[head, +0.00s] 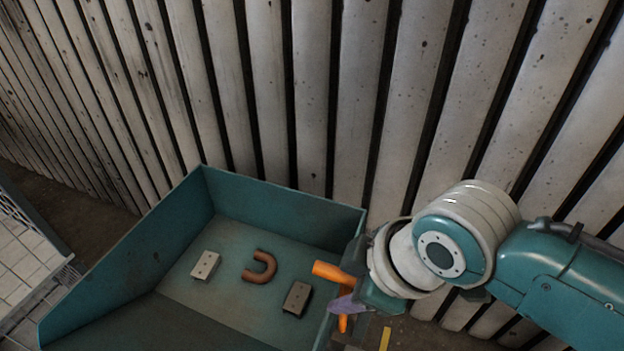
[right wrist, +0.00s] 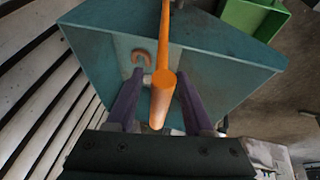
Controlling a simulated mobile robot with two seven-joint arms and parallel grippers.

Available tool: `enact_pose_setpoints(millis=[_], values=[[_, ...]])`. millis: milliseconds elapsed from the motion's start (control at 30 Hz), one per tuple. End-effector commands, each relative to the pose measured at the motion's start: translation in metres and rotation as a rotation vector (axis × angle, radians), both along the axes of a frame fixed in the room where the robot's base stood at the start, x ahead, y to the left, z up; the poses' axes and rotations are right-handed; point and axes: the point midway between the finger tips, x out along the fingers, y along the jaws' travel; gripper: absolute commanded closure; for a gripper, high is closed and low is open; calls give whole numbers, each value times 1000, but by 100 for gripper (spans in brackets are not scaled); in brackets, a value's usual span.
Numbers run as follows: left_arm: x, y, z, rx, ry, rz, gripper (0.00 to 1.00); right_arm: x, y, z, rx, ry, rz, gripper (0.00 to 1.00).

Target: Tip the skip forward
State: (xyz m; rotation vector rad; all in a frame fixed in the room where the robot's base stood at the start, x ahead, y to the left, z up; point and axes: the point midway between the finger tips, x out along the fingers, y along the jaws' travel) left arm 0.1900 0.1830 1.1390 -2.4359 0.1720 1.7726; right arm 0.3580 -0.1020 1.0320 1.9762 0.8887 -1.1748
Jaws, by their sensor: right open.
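The skip (head: 130,255) is a teal, open-topped metal bin with a sloping front, standing level before the slatted wall. On its floor lie a pale block (head: 205,265), a brown U-shaped piece (head: 260,267) and a dark grey block (head: 297,298). An orange bar handle (head: 331,271) is at the skip's right side. My right gripper (head: 345,303) is at this bar, partly hiding it. In the right wrist view, the purple fingers of the gripper (right wrist: 158,88) stand open on either side of the orange bar (right wrist: 164,85). My left gripper is not in view.
A corrugated wall (head: 270,90) stands close behind the skip. A tiled, grated platform (head: 22,262) is at the far left. In the right wrist view, a green bin (right wrist: 252,18) sits beyond the skip.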

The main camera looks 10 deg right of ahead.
Motion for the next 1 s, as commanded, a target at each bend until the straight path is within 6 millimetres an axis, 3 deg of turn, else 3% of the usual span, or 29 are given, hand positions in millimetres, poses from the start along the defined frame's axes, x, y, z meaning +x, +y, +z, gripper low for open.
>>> enact_pose_setpoints(millis=[167,600,1000], values=[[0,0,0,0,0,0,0,0,0,0,0,0,0,50],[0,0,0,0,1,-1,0,0,0,0,0,1,-1,100],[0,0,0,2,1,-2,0,0,0,0,-1,1,0,100]])
